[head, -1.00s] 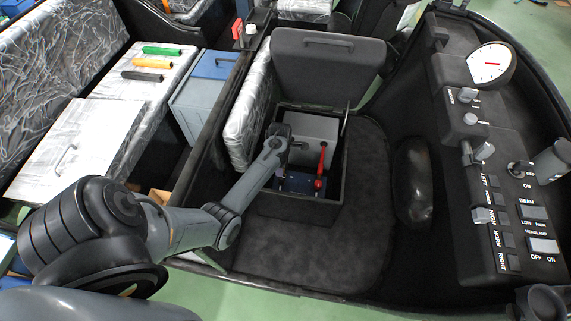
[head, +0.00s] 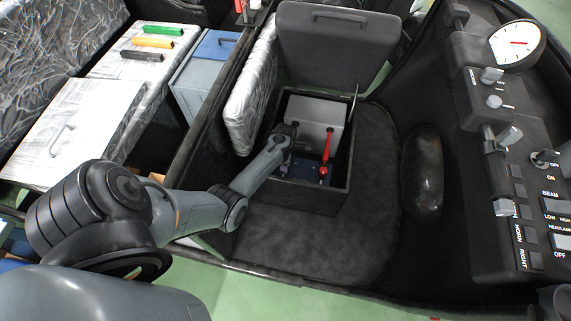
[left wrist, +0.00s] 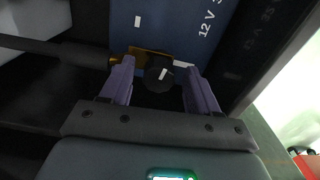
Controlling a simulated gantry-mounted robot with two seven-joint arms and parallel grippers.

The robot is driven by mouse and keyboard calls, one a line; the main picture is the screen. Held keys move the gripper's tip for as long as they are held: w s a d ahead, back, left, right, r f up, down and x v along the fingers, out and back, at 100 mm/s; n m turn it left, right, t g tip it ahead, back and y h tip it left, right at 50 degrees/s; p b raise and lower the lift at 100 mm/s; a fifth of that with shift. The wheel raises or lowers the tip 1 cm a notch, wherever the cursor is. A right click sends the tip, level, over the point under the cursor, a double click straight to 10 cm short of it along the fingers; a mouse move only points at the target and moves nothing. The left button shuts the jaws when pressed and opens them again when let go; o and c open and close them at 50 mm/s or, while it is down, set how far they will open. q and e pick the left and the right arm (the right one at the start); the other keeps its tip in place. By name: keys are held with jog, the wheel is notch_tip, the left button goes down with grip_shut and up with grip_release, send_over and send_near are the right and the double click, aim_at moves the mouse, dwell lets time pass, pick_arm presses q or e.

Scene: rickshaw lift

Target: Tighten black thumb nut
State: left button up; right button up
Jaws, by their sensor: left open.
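The black thumb nut (left wrist: 160,76) shows in the left wrist view as a round dark knob with a white mark. It sits by a brass-coloured terminal clamp (left wrist: 128,58) on the dark blue 12 V battery (left wrist: 185,25). My left gripper (left wrist: 160,82) is open, with one finger on each side of the nut; I cannot tell whether they touch it. In the head view my left gripper (head: 285,158) reaches down into the open seat compartment, and the nut is hidden there. A red cable and terminal (head: 326,160) stand to its right on the battery. My right gripper is not in view.
The compartment's raised lid (head: 335,45) stands behind the opening. A grey box (head: 315,118) fills the back of the compartment. A black cable (left wrist: 50,45) runs to the clamp. The dashboard with switches (head: 510,150) is at the right.

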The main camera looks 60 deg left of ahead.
pick_arm(q)
jog(key=shift+f, duration=0.25)
jog(key=shift+c, duration=0.4)
jog(key=c, duration=1)
jog(key=shift+o, duration=0.2)
